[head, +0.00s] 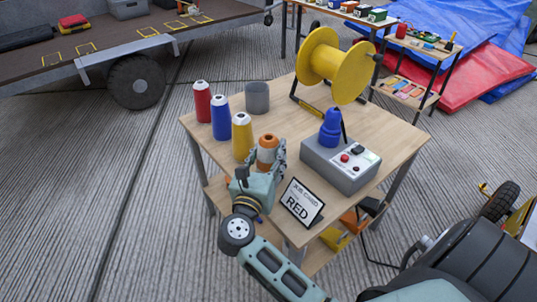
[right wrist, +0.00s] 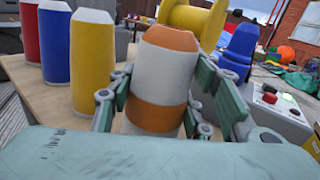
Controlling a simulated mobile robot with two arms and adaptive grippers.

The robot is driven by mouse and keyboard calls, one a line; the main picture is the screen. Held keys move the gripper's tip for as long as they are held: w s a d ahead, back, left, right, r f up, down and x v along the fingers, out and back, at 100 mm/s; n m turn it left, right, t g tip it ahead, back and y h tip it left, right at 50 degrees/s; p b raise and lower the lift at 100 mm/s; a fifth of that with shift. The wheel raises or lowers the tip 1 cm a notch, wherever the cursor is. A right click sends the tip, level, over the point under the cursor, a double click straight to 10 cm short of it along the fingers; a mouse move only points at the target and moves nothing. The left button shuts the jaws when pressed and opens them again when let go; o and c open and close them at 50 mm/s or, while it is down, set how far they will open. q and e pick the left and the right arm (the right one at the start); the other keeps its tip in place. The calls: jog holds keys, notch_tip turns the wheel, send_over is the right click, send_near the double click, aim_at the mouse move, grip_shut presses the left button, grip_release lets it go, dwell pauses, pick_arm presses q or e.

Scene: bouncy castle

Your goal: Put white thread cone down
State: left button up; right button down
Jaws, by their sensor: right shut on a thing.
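The white thread cone (right wrist: 160,82), with orange bands at its top and lower part, is between the fingers of my right gripper (right wrist: 168,95). In the head view the white cone (head: 267,152) is upright at the near left part of the wooden table (head: 370,133). My right gripper (head: 265,165) is shut on it from the near side. The gripper hides the cone's lower part, so I cannot tell whether its base touches the table. My left gripper is not in view.
Red (head: 203,103), blue (head: 221,118) and yellow (head: 242,137) cones stand in a row to the left. A grey cup (head: 257,97) stands behind. A grey machine (head: 341,163) with a blue cone, a yellow spool (head: 335,67) and a "RED" sign (head: 301,203) are to the right.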

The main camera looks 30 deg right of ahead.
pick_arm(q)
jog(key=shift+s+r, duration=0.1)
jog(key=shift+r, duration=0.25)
pick_arm(e)
jog(key=c, duration=0.9)
grip_release()
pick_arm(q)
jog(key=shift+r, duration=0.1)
